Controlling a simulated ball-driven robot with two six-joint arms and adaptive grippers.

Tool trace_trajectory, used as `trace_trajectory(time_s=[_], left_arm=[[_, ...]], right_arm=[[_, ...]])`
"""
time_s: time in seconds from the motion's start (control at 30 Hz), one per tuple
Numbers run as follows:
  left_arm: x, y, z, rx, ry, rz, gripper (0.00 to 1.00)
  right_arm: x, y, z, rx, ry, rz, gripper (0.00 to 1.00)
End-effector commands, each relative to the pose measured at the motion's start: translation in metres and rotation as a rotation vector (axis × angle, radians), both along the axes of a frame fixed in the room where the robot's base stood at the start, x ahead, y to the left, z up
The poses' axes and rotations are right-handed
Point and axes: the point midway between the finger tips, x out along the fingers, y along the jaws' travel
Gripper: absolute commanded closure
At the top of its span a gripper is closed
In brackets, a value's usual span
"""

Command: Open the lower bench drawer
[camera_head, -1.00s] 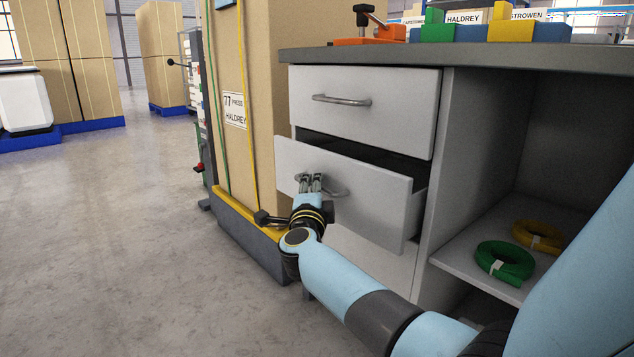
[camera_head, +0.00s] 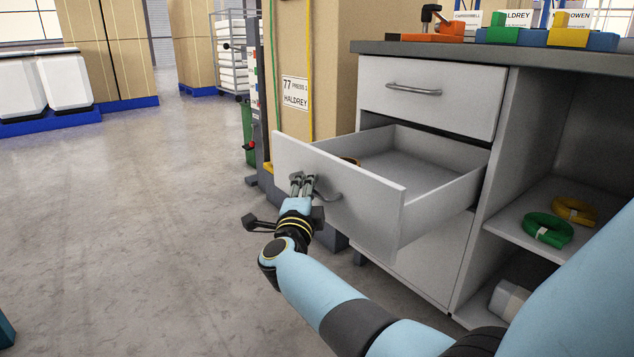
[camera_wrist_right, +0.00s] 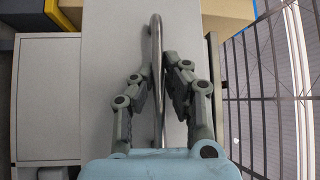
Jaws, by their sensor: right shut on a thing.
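The bench drawer (camera_head: 340,190) below the top one is pulled well out, and its grey inside shows. Its bar handle (camera_head: 328,197) is on the white front. My right gripper (camera_head: 302,182) is shut on this handle. In the right wrist view the bar (camera_wrist_right: 156,35) runs between the two fingers (camera_wrist_right: 160,75), against the drawer front (camera_wrist_right: 115,60). A small part of a brown, rounded thing (camera_head: 350,161) shows inside the drawer behind its front. My left gripper is not in view.
The top drawer (camera_head: 430,95) is shut, and a plain white panel (camera_head: 435,265) lies below the open drawer. Open shelves at the right hold a green coil (camera_head: 548,230) and a yellow coil (camera_head: 575,208). A tall carton stack (camera_head: 340,70) stands left of the bench. The floor (camera_head: 150,220) at left is clear.

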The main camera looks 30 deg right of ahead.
Motion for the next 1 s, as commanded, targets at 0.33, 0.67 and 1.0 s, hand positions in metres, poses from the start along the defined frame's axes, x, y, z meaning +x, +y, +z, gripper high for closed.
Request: trace_trajectory(time_s=[0.33, 0.67, 1.0], left_arm=[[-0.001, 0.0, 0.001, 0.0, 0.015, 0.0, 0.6], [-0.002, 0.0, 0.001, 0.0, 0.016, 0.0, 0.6], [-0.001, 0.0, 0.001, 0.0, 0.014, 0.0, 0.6]], right_arm=[[-0.004, 0.016, -0.007, 0.003, 0.012, -0.002, 1.0], [-0.004, 0.016, -0.008, 0.003, 0.013, -0.002, 1.0], [-0.003, 0.016, -0.004, 0.002, 0.006, -0.001, 0.66]])
